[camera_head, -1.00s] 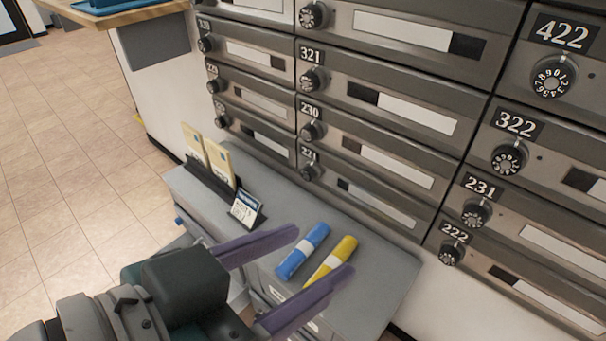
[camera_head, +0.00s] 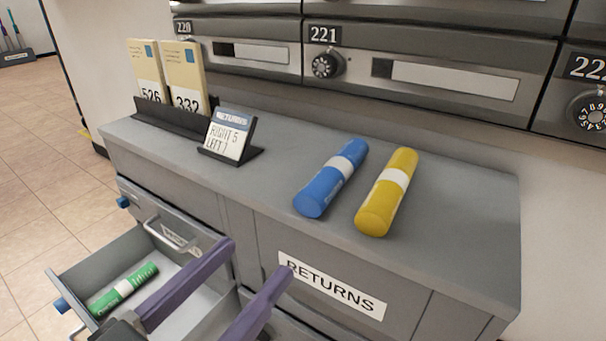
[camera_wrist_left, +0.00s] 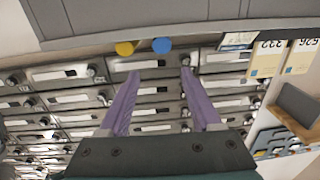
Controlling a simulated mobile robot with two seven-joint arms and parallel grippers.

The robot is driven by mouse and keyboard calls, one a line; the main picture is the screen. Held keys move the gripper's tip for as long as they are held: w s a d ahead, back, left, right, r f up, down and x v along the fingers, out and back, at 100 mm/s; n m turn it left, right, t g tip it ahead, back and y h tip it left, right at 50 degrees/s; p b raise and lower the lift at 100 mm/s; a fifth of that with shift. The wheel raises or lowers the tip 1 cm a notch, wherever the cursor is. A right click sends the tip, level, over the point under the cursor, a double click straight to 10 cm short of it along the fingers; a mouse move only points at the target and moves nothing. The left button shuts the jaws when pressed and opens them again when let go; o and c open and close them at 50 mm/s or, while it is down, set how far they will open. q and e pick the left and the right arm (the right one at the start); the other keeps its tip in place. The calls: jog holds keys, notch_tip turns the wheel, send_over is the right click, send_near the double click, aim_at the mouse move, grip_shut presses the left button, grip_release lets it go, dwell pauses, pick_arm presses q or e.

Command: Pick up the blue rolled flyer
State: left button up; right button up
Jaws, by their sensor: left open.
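The blue rolled flyer (camera_head: 331,180) with a white band lies on the grey cabinet top, left of a yellow rolled flyer (camera_head: 387,193). Both lie side by side with a narrow gap. My left gripper (camera_head: 258,258) is open and empty, in front of the cabinet and lower left of the blue flyer, apart from it. In the left wrist view the blue flyer's round end (camera_wrist_left: 162,45) shows beyond and between the fingers (camera_wrist_left: 161,72), beside the yellow end (camera_wrist_left: 124,48). My right gripper is not in view.
An open drawer (camera_head: 104,264) at lower left holds a green rolled flyer (camera_head: 124,289). A small sign (camera_head: 231,137) and a black holder with envelopes (camera_head: 172,119) stand on the cabinet's left part. Mailboxes (camera_head: 430,75) rise behind. The cabinet top (camera_head: 462,200) right of the flyers is clear.

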aim_at(307, 204)
pick_arm(q)
jog(key=b+x, duration=0.1)
jog(key=x, duration=0.3)
jog(key=b+x, duration=0.2)
jog(key=x, duration=0.2)
jog(key=f+b+x, duration=0.1)
jog(key=x, duration=0.4)
jog(key=shift+w+a, duration=0.1)
jog(key=shift+w, duration=0.05)
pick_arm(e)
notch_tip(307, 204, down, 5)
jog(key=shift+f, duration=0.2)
pick_arm(q)
grip_shut()
dwell(1.2)
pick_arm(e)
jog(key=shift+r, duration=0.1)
